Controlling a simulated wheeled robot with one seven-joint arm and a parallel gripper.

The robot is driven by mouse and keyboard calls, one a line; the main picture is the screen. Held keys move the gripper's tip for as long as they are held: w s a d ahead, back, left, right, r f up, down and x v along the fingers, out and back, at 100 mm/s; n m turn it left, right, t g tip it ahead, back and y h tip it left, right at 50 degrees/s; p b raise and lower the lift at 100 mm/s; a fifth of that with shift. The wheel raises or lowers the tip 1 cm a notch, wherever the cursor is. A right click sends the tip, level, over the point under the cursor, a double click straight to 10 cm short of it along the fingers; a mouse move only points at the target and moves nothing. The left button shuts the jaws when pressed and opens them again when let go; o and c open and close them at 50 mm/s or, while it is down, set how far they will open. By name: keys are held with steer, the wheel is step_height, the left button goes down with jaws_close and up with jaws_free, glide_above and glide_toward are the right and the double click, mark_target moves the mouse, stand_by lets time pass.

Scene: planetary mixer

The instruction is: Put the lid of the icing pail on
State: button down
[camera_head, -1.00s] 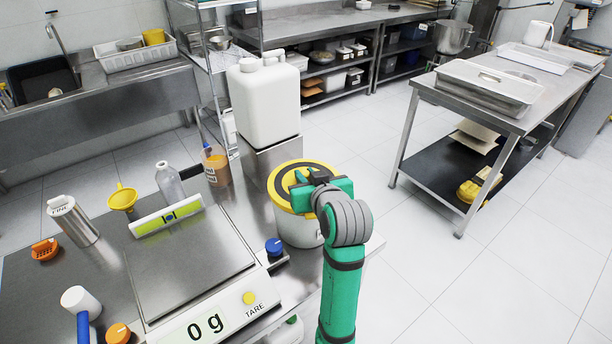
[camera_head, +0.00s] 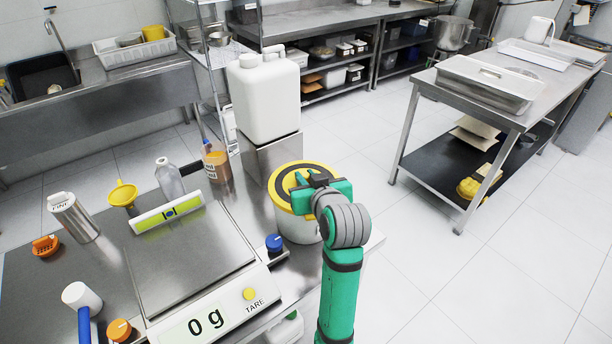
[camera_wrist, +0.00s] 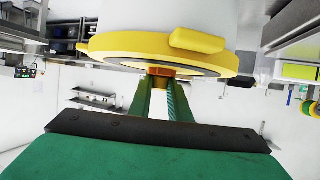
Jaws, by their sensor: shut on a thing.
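The yellow lid (camera_head: 283,180) with a dark ring on its top lies over the mouth of the white icing pail (camera_head: 297,230), at the right end of the steel bench. My gripper (camera_head: 313,183) is above the lid. In the wrist view, the two green fingers (camera_wrist: 162,84) are shut on a small orange-brown knob (camera_wrist: 163,71) at the lid's middle. The lid's yellow rim (camera_wrist: 120,43) and a tab on it show there, with the white pail (camera_wrist: 150,14) beyond. I cannot tell whether the lid is fully pressed down.
A white jerrycan (camera_head: 262,98) on a steel block stands just behind the pail. Open floor is to the right, before a steel table (camera_head: 500,95).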

steer(key=shift+f, duration=0.15)
steer(key=c, duration=1.6)
jaws_free()
steer(key=shift+o, duration=0.2)
steer(key=v, duration=1)
steer(key=shift+s+r, duration=0.25)
steer(key=shift+s, duration=0.1)
steer(key=shift+d, duration=0.1)
